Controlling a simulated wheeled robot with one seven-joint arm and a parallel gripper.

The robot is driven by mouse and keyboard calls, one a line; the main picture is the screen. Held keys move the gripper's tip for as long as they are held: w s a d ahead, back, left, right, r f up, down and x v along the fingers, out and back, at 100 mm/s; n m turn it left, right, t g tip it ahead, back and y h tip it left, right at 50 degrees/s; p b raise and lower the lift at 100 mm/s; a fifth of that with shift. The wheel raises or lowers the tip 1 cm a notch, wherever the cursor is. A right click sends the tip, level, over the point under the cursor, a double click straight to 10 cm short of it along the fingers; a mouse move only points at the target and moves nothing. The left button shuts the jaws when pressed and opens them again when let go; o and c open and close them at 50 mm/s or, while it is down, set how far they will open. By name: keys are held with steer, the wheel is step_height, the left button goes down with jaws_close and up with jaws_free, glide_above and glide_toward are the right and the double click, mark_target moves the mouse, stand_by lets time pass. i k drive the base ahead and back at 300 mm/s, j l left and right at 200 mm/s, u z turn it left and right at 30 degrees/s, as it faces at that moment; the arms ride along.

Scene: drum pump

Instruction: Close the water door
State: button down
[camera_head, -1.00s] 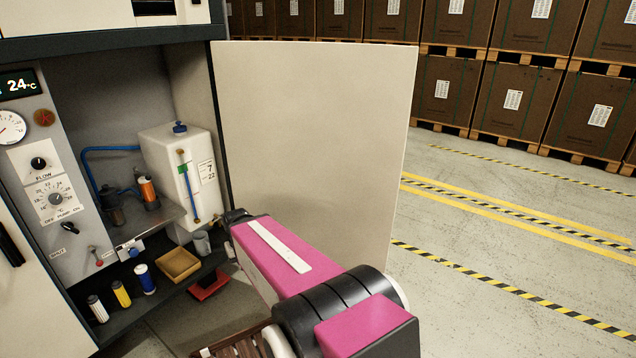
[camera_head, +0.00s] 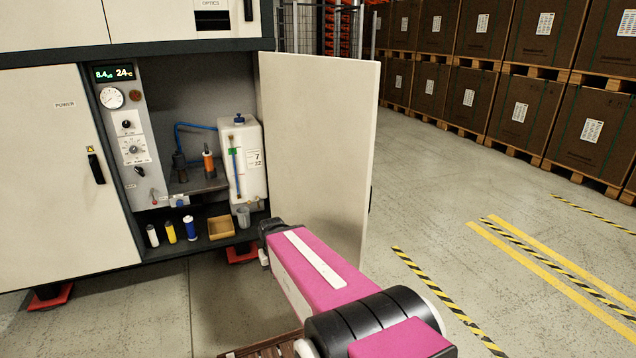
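The water door (camera_head: 318,150) is a large cream panel hinged at the right side of the cabinet opening. It stands wide open and swings out toward the right. A dark handle edge (camera_head: 369,199) shows at its outer right edge. My pink arm reaches in from the lower right, in front of the door's lower part. My gripper (camera_head: 266,229) is at the arm's far end, near the door's lower hinge side and the opening's bottom right corner. The fingers are too small and partly hidden to tell if they are open or shut.
The open compartment holds a white tank (camera_head: 244,175), a tan tray (camera_head: 221,228), a grey cup (camera_head: 243,216), several small bottles (camera_head: 171,232) and a gauge panel (camera_head: 130,130). A closed power door (camera_head: 60,170) is on the left. Open floor (camera_head: 450,250) lies right; stacked boxes (camera_head: 520,110) stand beyond.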

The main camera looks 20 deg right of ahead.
mark_target(320, 113)
steer(key=l+u, duration=0.15)
steer(key=l, duration=0.25)
steer(key=k+l+u, duration=0.1)
steer(key=l, duration=0.3)
steer(key=k+l+u, duration=0.15)
steer(key=l, duration=0.25)
steer(key=k+l+u, duration=0.15)
steer(key=l, duration=0.25)
steer(key=k+l+u, duration=0.1)
steer(key=l, duration=0.3)
steer(key=k+l+u, duration=0.15)
steer(key=l+u, duration=0.15)
steer(key=l, duration=0.35)
steer(key=k+l+u, duration=0.1)
steer(key=l, duration=0.4)
steer(key=l+u, duration=0.15)
steer(key=l, duration=0.3)
steer(key=k+l+u, duration=0.1)
steer(key=l, duration=0.4)
steer(key=k+l+u, duration=0.15)
steer(key=l, duration=0.3)
